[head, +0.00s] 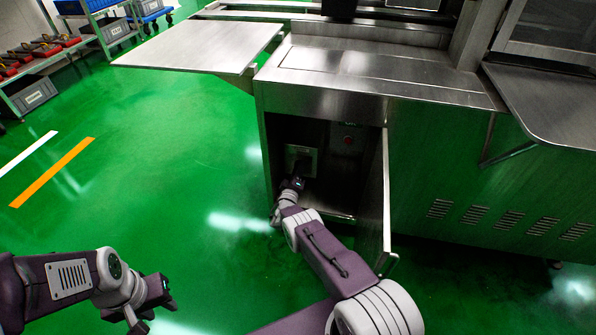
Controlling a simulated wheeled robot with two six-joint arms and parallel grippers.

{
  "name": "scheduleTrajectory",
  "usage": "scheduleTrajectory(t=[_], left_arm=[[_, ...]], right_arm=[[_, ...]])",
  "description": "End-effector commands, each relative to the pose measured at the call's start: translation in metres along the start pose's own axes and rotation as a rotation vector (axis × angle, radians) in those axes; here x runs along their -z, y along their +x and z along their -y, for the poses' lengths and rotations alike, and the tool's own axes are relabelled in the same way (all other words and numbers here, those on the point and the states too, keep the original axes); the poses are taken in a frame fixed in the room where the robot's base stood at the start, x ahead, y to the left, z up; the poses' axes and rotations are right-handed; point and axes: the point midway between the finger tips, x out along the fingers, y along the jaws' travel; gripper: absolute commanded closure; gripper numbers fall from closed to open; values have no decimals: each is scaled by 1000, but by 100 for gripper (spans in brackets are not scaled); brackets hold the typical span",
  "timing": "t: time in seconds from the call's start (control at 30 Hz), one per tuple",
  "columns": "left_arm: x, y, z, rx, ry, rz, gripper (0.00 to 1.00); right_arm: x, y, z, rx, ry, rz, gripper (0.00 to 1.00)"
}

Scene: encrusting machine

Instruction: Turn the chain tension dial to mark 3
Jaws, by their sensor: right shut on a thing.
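The open cabinet (262,140) under the steel machine holds a square plate (311,160) on its back wall, where the dial appears to be. My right arm reaches into the cabinet, and my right gripper (300,172) is at this plate, shut on what appears to be the dial. The gripper and the shadow hide the dial, and its marks cannot be read. My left gripper (150,312) hangs empty over the green floor at the lower left, its fingers apart.
The cabinet door (375,200) stands open to the right of my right arm. A red button (348,140) is on a panel right of the plate. A steel shelf (205,45) juts out at upper left. Racks with bins (33,95) stand far left. The floor at left is clear.

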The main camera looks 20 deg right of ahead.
Motion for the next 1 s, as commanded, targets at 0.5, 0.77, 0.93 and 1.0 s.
scheduleTrajectory(t=[0.5, 0.77, 0.93, 1.0], left_arm=[[0, 0, 0, 0, 0, 0, 64], [0, 0, 0, 0, 0, 0, 64], [2, -17, 0, 0, 0, 0, 64], [4, -34, -1, 0, 0, 0, 64]], right_arm=[[1, -1, 1, 3, 7, -3, 47], [0, 0, 0, 1, 7, -1, 42], [4, -12, -4, 5, 4, -1, 42], [6, -26, -7, 6, 3, -2, 42]])
